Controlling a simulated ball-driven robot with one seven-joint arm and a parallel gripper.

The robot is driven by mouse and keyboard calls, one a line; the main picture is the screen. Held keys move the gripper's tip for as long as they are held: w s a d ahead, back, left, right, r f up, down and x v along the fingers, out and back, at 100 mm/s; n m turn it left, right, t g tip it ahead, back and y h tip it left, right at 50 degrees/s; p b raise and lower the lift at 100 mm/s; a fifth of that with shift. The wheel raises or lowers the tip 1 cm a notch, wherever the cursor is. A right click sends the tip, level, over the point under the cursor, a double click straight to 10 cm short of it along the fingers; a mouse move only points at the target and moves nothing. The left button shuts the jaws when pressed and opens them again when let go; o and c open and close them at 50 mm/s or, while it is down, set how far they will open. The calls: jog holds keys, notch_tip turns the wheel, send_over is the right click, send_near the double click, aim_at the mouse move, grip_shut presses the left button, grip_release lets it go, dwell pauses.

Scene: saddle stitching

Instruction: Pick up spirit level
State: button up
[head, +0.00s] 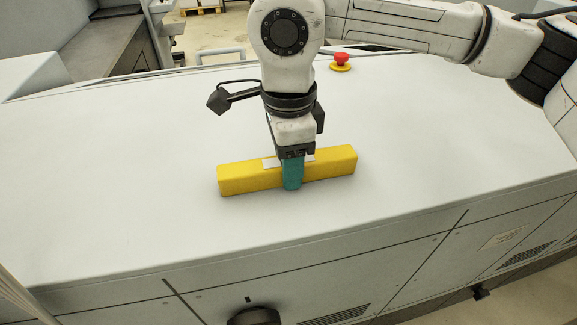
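The yellow spirit level (333,165) is a long bar lying on the white machine top in the head view, running left to right with its right end a little higher in the picture. My gripper (291,172) points down over its middle. One teal finger covers part of the level's near face. The other finger is hidden behind the level or the gripper body. A pale patch shows on the level's top beside the gripper. I cannot tell whether the fingers press on the level or stand apart from it.
The white machine top (120,170) is clear to the left and right of the level. A red and yellow emergency button (341,62) stands at the back. The front edge drops to panels with a dark knob (254,316).

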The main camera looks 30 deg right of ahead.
grip_shut()
